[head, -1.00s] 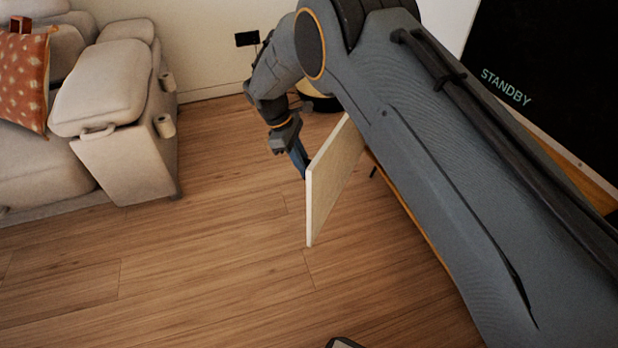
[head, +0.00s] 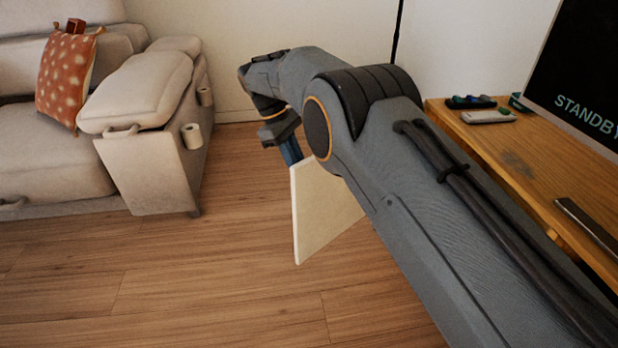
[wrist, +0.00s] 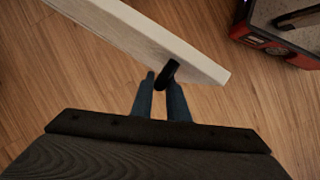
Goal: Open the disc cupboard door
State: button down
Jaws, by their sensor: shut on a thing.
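The cupboard door (head: 318,212) is a pale cream panel. In the head view it stands swung out over the floor from the wooden cabinet (head: 480,142), and my arm hides its hinge side and part of the cabinet front. In the wrist view the door (wrist: 150,38) runs slantwise across the top, seen along its edge. A short dark handle (wrist: 167,74) sticks out from it near its free end. My gripper (wrist: 163,88) is shut on this handle with its blue fingers. In the head view my gripper (head: 291,152) is at the door's upper free edge.
A beige sofa (head: 150,165) with an orange cushion (head: 67,80) stands at the left. Small devices (head: 488,116) lie on the cabinet top beside a screen (head: 585,70). The wrist view shows a red-and-black object (wrist: 262,36) at the upper right. Wooden floor between sofa and door is clear.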

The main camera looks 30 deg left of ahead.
jog(key=shift+w+a+b, duration=0.6)
jog(key=shift+a+b, duration=0.2)
jog(key=shift+b, duration=0.1)
jog(key=shift+w+r, duration=0.1)
jog(key=c, duration=1.8)
grip_release()
jog(key=shift+w, duration=0.1)
jog(key=shift+o, duration=0.2)
jog(key=shift+s+a, duration=0.15)
jog(key=shift+s, duration=0.1)
